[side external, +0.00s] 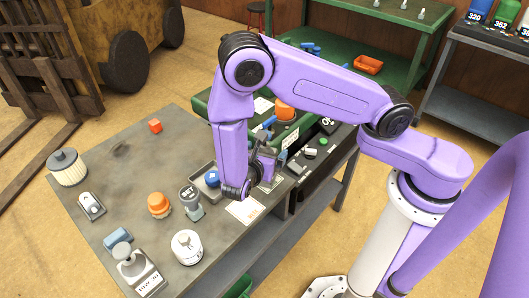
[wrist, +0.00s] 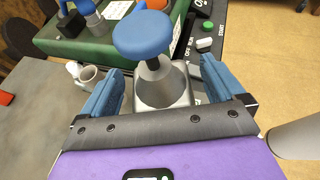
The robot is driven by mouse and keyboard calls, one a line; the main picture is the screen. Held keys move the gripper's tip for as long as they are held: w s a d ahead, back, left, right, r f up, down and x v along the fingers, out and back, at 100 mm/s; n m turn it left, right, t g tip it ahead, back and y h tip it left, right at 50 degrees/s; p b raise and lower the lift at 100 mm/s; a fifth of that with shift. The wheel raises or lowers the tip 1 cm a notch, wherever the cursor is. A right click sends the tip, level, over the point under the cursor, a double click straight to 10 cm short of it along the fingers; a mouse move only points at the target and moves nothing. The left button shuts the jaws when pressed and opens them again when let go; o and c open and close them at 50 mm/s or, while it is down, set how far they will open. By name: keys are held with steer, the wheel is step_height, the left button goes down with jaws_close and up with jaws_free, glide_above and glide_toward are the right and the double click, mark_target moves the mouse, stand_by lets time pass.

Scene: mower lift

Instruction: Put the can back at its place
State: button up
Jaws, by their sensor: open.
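I cannot tell for sure which thing is the can; a white round canister (side external: 187,248) with dark markings stands near the front edge of the grey bench. My gripper (wrist: 161,78) is open, its two blue fingers apart. Between and beyond the fingers in the wrist view is a blue round knob (wrist: 143,34) on a metal stem, above a grey metal cup (wrist: 178,88). No contact with the fingers shows. In the side view my arm hides the fingertips.
A green machine (wrist: 95,45) stands beyond my gripper. The bench's back left is mostly clear.

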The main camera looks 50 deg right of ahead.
steer(key=v, duration=1.2)
steer(key=s+d+r+m+g+y, duration=0.2)
steer(key=s+d+r+m+y, duration=0.3)
steer(key=s, duration=0.3)
steer(key=s+d+r+m+g+y, duration=0.2)
steer(key=s+d+r+m+y, duration=0.2)
steer(key=s+d+r+y, duration=0.3)
steer(key=shift+s+d+m+g+y, duration=0.4)
steer(key=shift+s+d, duration=0.3)
steer(key=shift+s, duration=0.35)
